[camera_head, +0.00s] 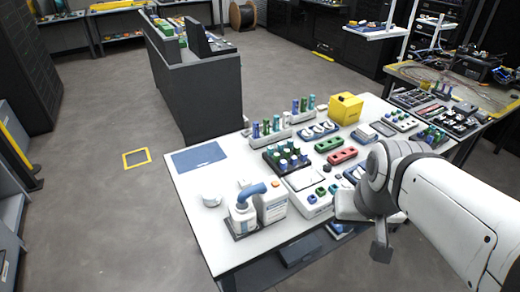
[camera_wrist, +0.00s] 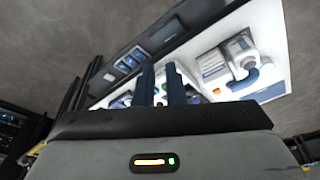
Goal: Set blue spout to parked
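The blue spout (camera_head: 250,192) is a bent tube on top of a white bottle (camera_head: 242,217) near the front left of the white table. In the head view it slants up and right from the bottle, its end close to a white box-shaped container (camera_head: 271,203). In the wrist view the blue spout (camera_wrist: 243,80) and bottle (camera_wrist: 238,48) lie right of my fingers, well apart from them. My gripper (camera_wrist: 161,85) shows two dark fingers with a narrow gap and nothing visible held. In the head view my arm is at the right, over the table's front edge; the fingertips are unclear.

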